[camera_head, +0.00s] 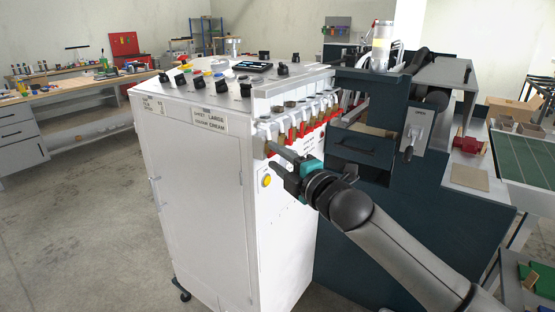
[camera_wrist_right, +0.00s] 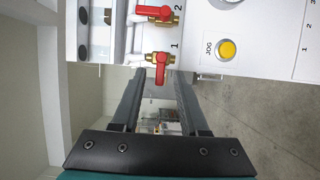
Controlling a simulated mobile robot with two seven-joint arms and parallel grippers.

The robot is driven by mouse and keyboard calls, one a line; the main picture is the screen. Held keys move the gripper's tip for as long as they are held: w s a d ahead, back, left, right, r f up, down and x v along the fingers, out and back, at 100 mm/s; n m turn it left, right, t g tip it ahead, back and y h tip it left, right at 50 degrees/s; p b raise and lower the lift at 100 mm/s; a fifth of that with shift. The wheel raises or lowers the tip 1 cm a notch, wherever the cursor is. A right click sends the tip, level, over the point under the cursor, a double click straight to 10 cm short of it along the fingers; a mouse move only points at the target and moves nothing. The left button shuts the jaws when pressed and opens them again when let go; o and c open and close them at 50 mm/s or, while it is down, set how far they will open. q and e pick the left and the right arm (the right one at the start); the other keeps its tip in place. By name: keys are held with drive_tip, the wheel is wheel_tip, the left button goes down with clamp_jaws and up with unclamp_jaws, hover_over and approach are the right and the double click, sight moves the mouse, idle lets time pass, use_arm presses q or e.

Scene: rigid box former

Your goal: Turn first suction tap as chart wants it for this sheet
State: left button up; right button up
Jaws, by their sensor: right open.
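The first suction tap (camera_wrist_right: 160,58), marked 1, has a red handle and brass fittings in the right wrist view. Tap 2 (camera_wrist_right: 155,14), also red-handled, sits above it there. In the head view the row of red-handled taps (camera_head: 303,125) runs along the white cabinet's upper edge. My right gripper (camera_head: 272,158) is open at the near end of this row. In the wrist view its fingertips (camera_wrist_right: 160,75) point at tap 1, one to each side of it; contact cannot be told. A sheet sign (camera_head: 210,118) reads LARGE and CREAM. My left gripper is not in view.
A yellow JOG button (camera_wrist_right: 227,50) is beside tap 1; it also shows on the white cabinet (camera_head: 205,190). Knobs and a dark screen (camera_head: 252,66) are on the cabinet top. A dark blue machine (camera_head: 360,150) with an OPEN-marked lever panel stands right. The floor at left is clear.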

drive_tip(key=shift+c, duration=0.4)
clamp_jaws()
